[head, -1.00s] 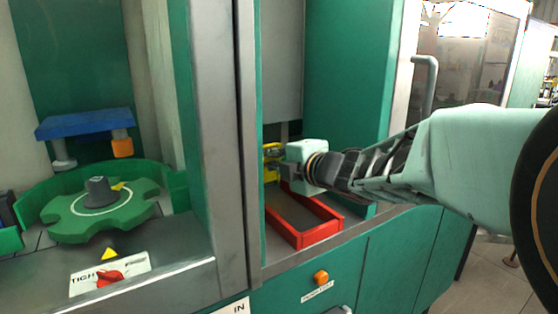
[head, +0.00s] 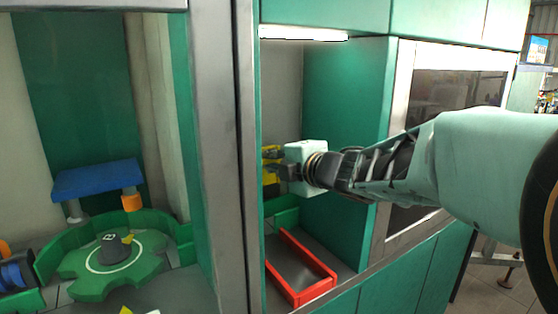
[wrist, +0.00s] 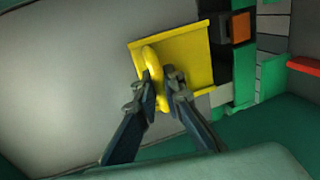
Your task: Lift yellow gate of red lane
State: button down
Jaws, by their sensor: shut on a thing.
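My gripper (wrist: 163,78) is shut on that handle, one finger on each side. In the head view the yellow gate (head: 271,178) shows only as a small piece left of my gripper (head: 283,170); the frame post hides the rest. The gate is above the far end of the red lane (head: 303,268), a red-walled channel on the grey floor of the right bay. A red edge of the lane (wrist: 304,66) also shows in the wrist view.
A grey post (head: 225,160) stands just left of the gripper, and a green wall (head: 345,150) stands right of it. A green low wall (head: 283,212) is behind the lane. A green star wheel (head: 112,268) sits in the left bay. The lane floor is clear.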

jog(key=shift+a+r, duration=0.1)
jog(key=shift+r, duration=0.35)
jog(key=c, duration=2.3)
grip_release()
jog(key=shift+f, duration=0.2)
